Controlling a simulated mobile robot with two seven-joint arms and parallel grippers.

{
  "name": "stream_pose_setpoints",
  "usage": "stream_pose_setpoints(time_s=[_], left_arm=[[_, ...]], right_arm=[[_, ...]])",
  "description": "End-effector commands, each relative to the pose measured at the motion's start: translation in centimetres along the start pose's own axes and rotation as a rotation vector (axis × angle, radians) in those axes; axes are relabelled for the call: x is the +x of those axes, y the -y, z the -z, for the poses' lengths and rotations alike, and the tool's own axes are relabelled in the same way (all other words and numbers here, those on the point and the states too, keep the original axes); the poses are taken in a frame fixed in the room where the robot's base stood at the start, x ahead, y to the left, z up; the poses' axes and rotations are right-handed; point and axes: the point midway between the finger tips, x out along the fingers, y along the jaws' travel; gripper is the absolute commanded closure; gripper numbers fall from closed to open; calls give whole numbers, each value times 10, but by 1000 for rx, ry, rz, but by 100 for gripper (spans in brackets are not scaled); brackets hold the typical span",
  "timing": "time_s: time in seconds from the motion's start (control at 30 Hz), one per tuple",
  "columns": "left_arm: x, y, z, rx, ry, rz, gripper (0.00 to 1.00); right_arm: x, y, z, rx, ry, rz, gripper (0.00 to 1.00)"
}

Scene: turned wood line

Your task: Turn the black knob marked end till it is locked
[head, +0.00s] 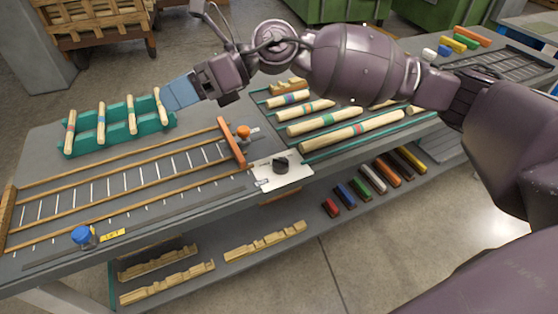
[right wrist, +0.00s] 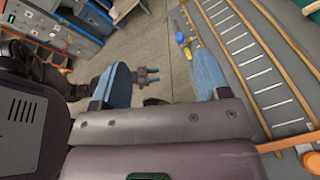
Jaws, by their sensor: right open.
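The black knob (head: 281,164) sits on a white plate (head: 297,178) at the front edge of the bench, in the middle of the head view. Its marking is too small to read, and its turned position is unclear. My right gripper (head: 180,93) is up and to the left of the knob, well apart from it, near the green rack. In the right wrist view its two blue fingers (right wrist: 162,85) stand wide apart with nothing between them. The knob is not visible in that view.
An orange knob (head: 243,132) stands by the ladder-like wooden frame, and a blue knob (head: 82,235) at its front left. The green rack (head: 70,150) holds several turned sticks. Larger turned pieces (head: 322,121) lie behind the plate. Coloured blocks (head: 373,178) lie on the lower shelf.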

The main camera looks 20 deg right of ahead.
Motion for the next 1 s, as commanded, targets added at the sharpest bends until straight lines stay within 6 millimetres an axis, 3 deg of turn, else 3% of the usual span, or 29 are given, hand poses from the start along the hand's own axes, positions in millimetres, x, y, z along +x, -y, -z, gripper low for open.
stream_pose_setpoints(time_s=[0.2,0.43,0.7,1.0], left_arm=[[1,-1,-3,1,8,-2,57],[-1,-1,5,2,1,-2,57],[-2,-1,7,2,0,-2,57],[0,-1,1,2,11,-3,57]], right_arm=[[-34,38,62,-390,-509,105,31],[-92,72,128,-614,-1020,105,31],[-136,81,147,-722,-1341,22,31],[-133,87,164,-743,-1360,-24,31]])
